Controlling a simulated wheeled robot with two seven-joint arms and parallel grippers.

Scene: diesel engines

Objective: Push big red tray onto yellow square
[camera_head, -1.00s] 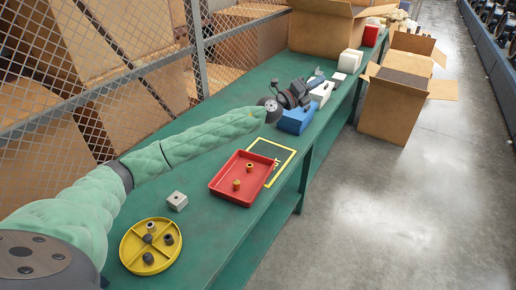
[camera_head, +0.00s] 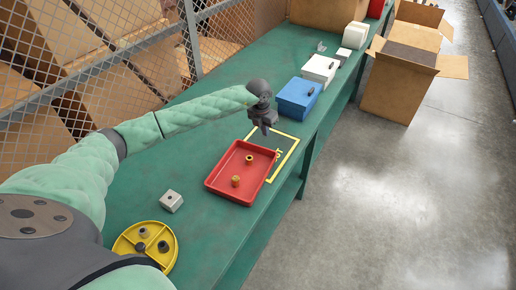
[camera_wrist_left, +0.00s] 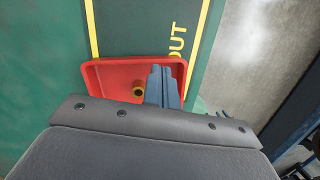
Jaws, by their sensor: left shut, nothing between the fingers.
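The big red tray (camera_head: 222,170) lies flat on the green bench with two small brass-coloured parts (camera_head: 236,181) in it. The yellow square (camera_head: 286,162) is an outline on the bench, and the tray covers its near part while its far part shows bare. My left gripper (camera_head: 266,130) is shut and empty, pointing down near the tray's far end. In the left wrist view its fingers (camera_wrist_left: 163,88) overlap the tray (camera_wrist_left: 104,78); I cannot tell whether they touch it. The outline also shows there (camera_wrist_left: 93,30). My right gripper is not in view.
A yellow round divided tray (camera_head: 128,243) with small parts and a grey block (camera_head: 171,201) stand nearer me. A blue box (camera_head: 298,97) and white boxes (camera_head: 320,69) stand farther along the bench. A wire fence (camera_head: 110,40) runs along the left.

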